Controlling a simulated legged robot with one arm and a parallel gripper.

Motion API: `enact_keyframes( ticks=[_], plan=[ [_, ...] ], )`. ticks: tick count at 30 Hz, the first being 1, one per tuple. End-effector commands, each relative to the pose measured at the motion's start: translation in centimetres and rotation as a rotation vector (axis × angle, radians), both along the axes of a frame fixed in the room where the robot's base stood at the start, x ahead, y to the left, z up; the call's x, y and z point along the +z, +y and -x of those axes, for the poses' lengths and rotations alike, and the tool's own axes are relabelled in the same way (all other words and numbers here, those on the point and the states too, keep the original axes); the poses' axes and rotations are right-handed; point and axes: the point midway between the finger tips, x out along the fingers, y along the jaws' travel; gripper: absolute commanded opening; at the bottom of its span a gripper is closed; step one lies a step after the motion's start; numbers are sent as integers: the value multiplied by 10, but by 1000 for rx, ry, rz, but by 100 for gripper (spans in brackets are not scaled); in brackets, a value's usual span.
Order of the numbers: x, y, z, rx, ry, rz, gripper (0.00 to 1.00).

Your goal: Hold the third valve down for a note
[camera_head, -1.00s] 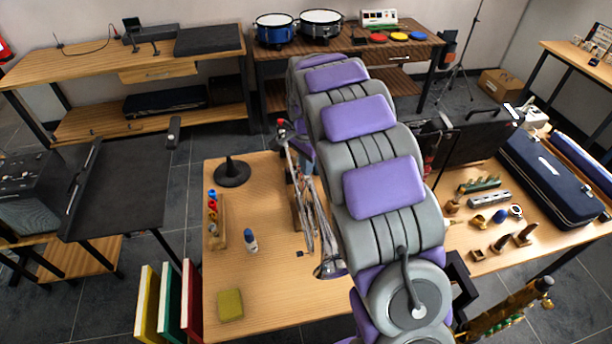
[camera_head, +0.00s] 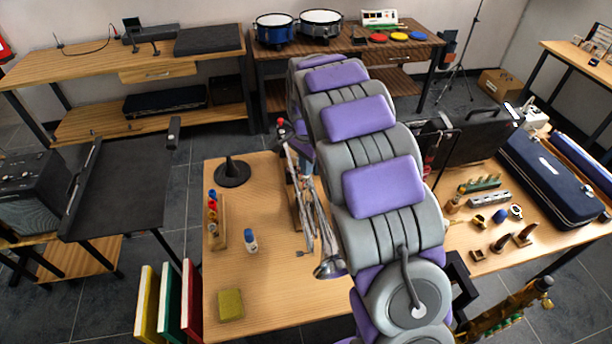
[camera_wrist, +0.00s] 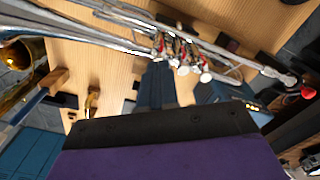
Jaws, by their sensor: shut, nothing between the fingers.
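A silver trumpet (camera_head: 310,215) lies on the wooden table, partly hidden behind my arm in the head view. In the wrist view the trumpet (camera_wrist: 110,40) crosses the upper part, and its valve cluster (camera_wrist: 182,52) shows red parts and pale round caps near the middle. My gripper (camera_wrist: 157,72) is shut and empty, its dark fingers pointing up the picture at the valve cluster. The fingertips appear just below the caps; I cannot tell whether they touch one, nor which cap is the third valve. My arm hides the gripper in the head view.
A gold brass instrument (camera_wrist: 22,72) is at the left of the wrist view. On the table are a black cone-shaped stand (camera_head: 232,172), a small bottle (camera_head: 250,240) and a yellow-green pad (camera_head: 231,304). The table's left front is mostly clear.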

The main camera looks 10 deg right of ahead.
Motion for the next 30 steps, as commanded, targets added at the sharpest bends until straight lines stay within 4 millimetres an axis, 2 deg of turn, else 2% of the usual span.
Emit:
enact_keyframes(
  ticks=[30],
  plan=[
    [-28,0,1,0,2,0,0]
  ],
)
